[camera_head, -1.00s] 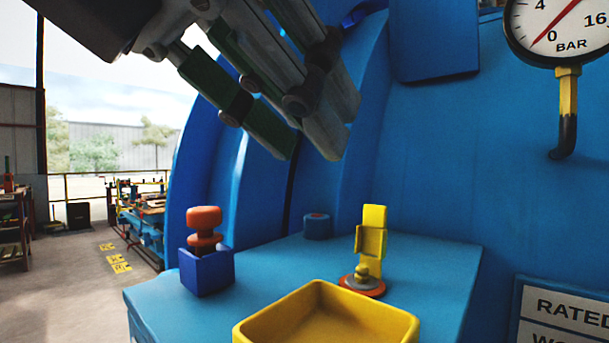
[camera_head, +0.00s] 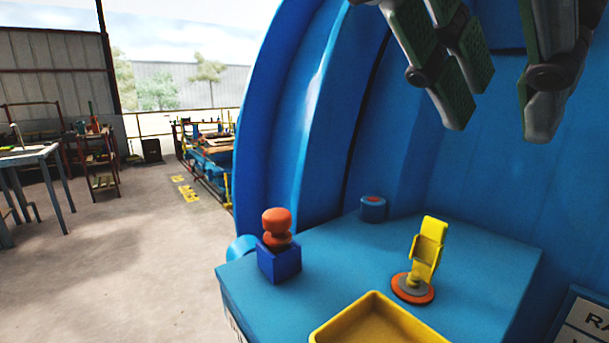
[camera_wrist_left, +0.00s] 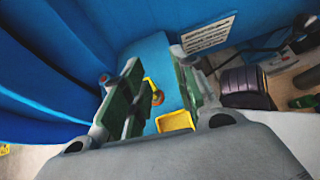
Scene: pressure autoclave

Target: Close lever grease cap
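The lever grease cap has a yellow lever (camera_head: 428,246) standing up, leaning slightly right, on a round orange and grey base (camera_head: 413,289). It sits on the blue ledge (camera_head: 340,265). My left gripper (camera_head: 495,130) hangs from the top of the head view, above the cap and apart from it. Its green-padded fingers are spread with nothing between them. In the left wrist view, the lever (camera_wrist_left: 150,84) and part of its orange base (camera_wrist_left: 158,98) show between the open fingers (camera_wrist_left: 154,65), farther down. My right gripper is not in view.
A yellow tray (camera_head: 372,312) lies in front of the cap. A blue block with an orange knob (camera_head: 277,222) stands left. A small blue cylinder (camera_head: 373,208) is behind. The blue vessel wall (camera_head: 400,150) rises at the back. The ledge between them is clear.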

